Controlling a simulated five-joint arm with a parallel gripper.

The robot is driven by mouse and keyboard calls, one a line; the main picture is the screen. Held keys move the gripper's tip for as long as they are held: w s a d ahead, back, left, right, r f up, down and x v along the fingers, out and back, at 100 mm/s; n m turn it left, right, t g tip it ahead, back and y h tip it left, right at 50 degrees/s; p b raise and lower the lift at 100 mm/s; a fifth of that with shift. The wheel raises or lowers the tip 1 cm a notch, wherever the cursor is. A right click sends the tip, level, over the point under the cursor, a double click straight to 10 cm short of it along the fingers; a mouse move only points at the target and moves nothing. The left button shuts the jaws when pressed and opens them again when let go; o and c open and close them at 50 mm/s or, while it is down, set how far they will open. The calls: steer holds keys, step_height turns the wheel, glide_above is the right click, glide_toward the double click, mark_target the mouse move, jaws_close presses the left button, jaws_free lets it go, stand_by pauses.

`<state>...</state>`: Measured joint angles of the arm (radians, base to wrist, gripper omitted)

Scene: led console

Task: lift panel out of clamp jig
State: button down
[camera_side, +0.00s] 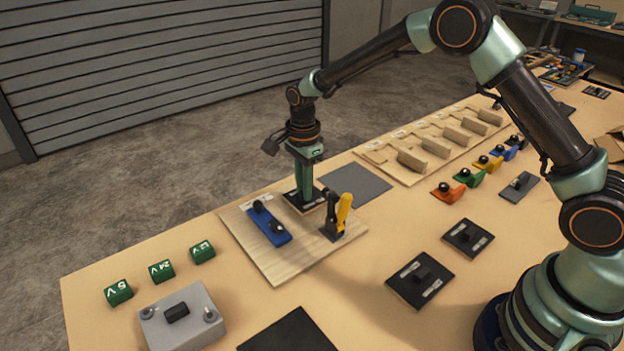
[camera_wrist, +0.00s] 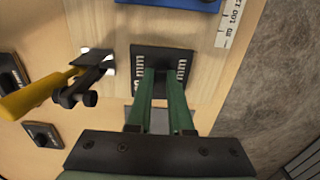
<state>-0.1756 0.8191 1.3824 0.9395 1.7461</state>
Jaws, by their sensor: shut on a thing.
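The panel (camera_side: 318,204), a small dark square plate with white "mm" labels, is at the far edge of the wooden jig board (camera_side: 275,268). It also shows in the wrist view (camera_wrist: 160,53). My gripper (camera_side: 306,198) points straight down over it. Its green fingers (camera_wrist: 166,74) are shut on the panel's grip, which they mostly hide. The clamp (camera_side: 333,222) with a yellow handle (camera_side: 344,207) stands beside the panel. Its black arm is raised and does not appear to lie over the panel. I cannot tell whether the panel touches the board.
A blue block (camera_side: 268,224) with black knobs is on the board, left of the panel. A grey mat (camera_side: 356,184) lies beyond the board. Two dark plates (camera_side: 420,279) (camera_side: 468,237) lie right. A grey box (camera_side: 183,320) and green blocks (camera_side: 161,271) are at left.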

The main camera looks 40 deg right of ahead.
step_height(320, 180, up, 22)
steer(key=shift+f, duration=0.2)
stand_by(0.5)
